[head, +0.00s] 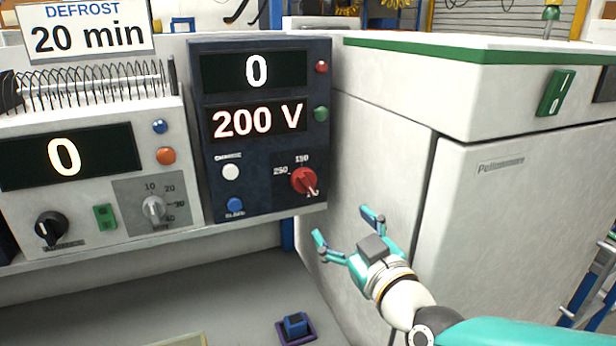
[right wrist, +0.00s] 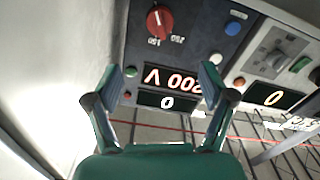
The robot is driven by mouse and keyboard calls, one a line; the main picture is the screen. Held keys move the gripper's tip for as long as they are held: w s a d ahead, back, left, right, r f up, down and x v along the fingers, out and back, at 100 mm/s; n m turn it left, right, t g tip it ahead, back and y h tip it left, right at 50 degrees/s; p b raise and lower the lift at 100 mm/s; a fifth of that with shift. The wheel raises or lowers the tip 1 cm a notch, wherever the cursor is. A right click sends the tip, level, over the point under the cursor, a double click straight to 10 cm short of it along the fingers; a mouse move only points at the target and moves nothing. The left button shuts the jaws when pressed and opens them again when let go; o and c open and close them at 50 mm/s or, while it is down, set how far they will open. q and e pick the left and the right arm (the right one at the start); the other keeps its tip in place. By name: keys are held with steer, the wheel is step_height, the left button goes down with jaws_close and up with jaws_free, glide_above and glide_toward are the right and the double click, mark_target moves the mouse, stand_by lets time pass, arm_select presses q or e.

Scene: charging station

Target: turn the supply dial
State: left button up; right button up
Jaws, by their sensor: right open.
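The supply dial is a red knob (head: 304,181) at the lower right of the dark blue panel (head: 216,180). Marks 150 and 250 show around it, and its pointer is turned to the lower right. The panel's displays read 0 and 200 V (head: 257,121). My right gripper (head: 345,228) is open and empty, below and to the right of the dial, apart from it. In the right wrist view the panel looks upside down, with the red dial (right wrist: 160,20) beyond the open fingers (right wrist: 167,78). My left gripper is not in view.
A white unit (head: 63,158) with another display and dials stands left of the panel. A white cabinet (head: 520,170) with a green stripe stands at the right. A small blue block (head: 295,323) sits in a dark holder on the grey surface below.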

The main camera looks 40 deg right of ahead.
mark_target(308, 187)
steer(key=p+x, duration=0.3)
steer(key=x, duration=1.3)
steer(key=shift+w, duration=0.1)
steer(key=shift+a, duration=0.1)
steer(key=c, duration=1.2)
steer(key=shift+o, duration=0.2)
steer(key=shift+f, duration=0.1)
